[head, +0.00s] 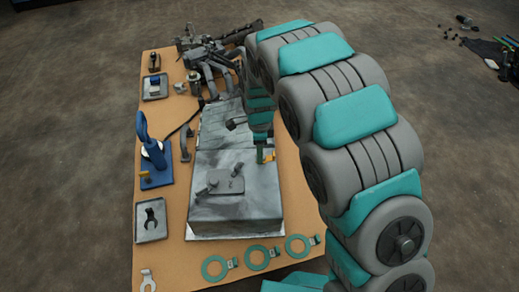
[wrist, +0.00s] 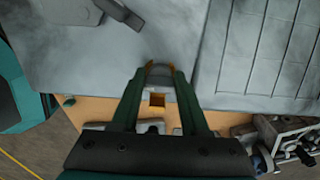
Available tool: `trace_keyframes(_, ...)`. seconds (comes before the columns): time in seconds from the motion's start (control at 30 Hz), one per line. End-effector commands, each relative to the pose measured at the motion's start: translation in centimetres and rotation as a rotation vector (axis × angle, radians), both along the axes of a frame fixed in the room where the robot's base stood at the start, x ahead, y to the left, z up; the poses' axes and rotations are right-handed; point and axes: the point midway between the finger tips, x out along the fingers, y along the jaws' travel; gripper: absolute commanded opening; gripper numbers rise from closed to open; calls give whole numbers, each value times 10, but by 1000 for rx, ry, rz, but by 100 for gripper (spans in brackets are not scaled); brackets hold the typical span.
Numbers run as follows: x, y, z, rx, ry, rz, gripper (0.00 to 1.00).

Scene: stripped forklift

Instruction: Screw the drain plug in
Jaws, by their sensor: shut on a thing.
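My gripper (head: 264,160) is at the right side of the grey metal block (head: 236,208) on the table. In the wrist view its two green fingers (wrist: 160,73) are shut on a small grey piece (wrist: 160,82), apparently the drain plug, with orange at the fingertips. The piece is largely hidden by the fingers, and the head view does not show it clearly. The grey block also shows in the wrist view (wrist: 90,75), right beyond the fingertips. I cannot tell whether the piece touches the block or sits in a hole.
The wooden table (head: 178,220) holds a blue stand (head: 155,165) and a tray with a dark fork-shaped part (head: 150,222) at left. Several green rings (head: 257,255) lie along the front. Dark machine parts (head: 210,55) crowd the back. A dark lever stands on the block's upper half.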

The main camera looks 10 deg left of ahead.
Motion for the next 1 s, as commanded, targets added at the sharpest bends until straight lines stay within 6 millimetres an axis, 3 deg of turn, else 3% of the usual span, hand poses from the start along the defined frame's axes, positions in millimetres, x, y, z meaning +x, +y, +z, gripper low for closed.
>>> trace_keyframes(0.13,-1,0,-1,1,1,1,0)
trace_keyframes(0.17,-1,0,0,1,1,1,48)
trace_keyframes(0.3,0,0,0,1,1,3,64)
trace_keyframes(0.67,0,0,3,0,0,4,65)
trace_keyframes(1.0,0,0,28,0,0,4,65)
